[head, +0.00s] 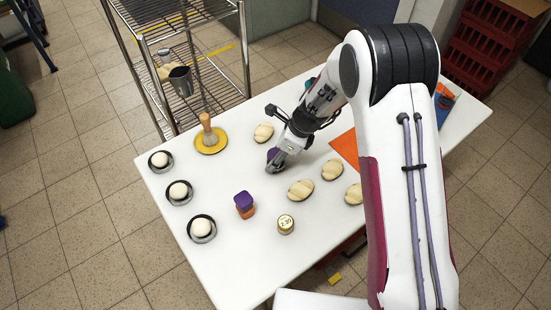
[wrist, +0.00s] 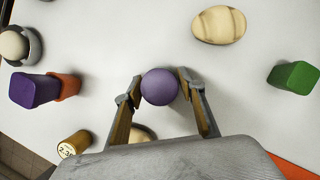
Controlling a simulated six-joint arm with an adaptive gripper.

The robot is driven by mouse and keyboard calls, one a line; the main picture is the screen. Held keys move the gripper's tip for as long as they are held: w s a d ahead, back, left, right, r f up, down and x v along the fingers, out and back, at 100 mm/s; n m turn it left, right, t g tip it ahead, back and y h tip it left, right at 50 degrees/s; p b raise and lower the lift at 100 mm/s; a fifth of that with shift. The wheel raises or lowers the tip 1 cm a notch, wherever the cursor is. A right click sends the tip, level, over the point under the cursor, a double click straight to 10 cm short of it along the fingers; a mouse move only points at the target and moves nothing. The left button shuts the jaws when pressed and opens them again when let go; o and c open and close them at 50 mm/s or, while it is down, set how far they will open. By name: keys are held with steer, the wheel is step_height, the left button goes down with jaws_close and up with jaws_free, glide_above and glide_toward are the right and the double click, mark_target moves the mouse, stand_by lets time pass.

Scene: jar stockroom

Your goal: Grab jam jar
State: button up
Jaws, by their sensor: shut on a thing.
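My gripper (head: 277,164) is over the white table and shut on a round purple-topped thing (wrist: 160,87), which I take to be the jam jar. In the wrist view its purple top sits between the two fingertips, and the rest of it is hidden below. In the head view only a purple bit of it (head: 272,153) shows beside the fingers. I cannot tell whether it rests on the table or is lifted.
A square purple-lidded jar with an orange body (head: 243,203) and a gold-lidded jar marked 2.35 (head: 286,223) stand nearer the front. Several pale striped ovals (head: 301,190) lie around. A green-topped jar (wrist: 293,77) stands right in the wrist view. White balls in dishes (head: 201,229) line the left edge.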

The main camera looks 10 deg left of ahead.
mark_target(275, 154)
steer(key=shift+r, duration=5.05)
